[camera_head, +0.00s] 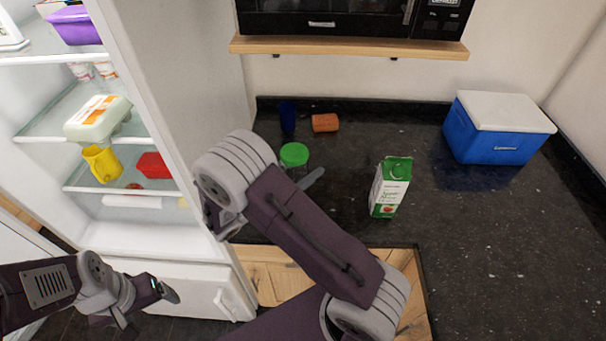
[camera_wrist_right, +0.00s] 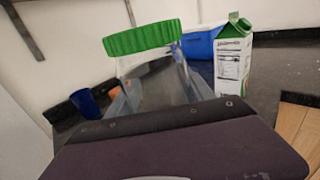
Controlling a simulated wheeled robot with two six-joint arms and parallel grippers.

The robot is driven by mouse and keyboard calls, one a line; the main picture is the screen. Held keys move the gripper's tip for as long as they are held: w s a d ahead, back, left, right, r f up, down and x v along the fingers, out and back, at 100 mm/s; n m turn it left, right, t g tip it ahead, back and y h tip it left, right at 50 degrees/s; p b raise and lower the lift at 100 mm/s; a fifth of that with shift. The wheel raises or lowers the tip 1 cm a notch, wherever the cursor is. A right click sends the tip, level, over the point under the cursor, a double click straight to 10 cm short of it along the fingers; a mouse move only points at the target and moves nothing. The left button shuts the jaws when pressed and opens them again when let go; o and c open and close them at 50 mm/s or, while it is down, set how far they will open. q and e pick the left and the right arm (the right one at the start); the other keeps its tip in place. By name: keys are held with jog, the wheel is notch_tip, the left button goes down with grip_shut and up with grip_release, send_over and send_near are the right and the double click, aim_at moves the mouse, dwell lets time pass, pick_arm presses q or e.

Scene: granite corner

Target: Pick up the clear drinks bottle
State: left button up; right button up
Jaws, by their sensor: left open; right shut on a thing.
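The clear drinks bottle, with a green screw lid, stands upright above the counter's left part; its lid (camera_head: 294,154) shows in the head view. My right arm hides most of its body there. In the right wrist view the clear bottle (camera_wrist_right: 160,82) is large and close, between the fingers. My right gripper (camera_head: 306,180) is shut on its body, below the lid. I cannot tell whether its base touches the counter. My left gripper (camera_head: 148,304) is open and empty, low in front of the fridge.
A green-and-white carton (camera_head: 390,188) stands right of the bottle. A dark blue cup (camera_head: 287,116) and an orange block-like thing (camera_head: 325,122) are behind it. A blue cooler (camera_head: 495,135) is at the back right. The open fridge (camera_head: 165,215) is left. The counter's right front is clear.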

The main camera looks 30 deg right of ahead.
pick_arm(q)
notch_tip(320, 180, up, 6)
jog(key=p, duration=0.5)
jog(key=shift+f+p, duration=0.1)
jog(key=shift+p, duration=0.3)
jog(key=c, duration=1.8)
grip_shut()
pick_arm(e)
jog(key=s+d+r, duration=0.5)
jog(key=s+r, duration=0.2)
jog(key=s, duration=0.3)
jog(key=shift+s+r, duration=0.25)
jog(key=shift+s, duration=0.05)
jog(key=shift+a, duration=0.15)
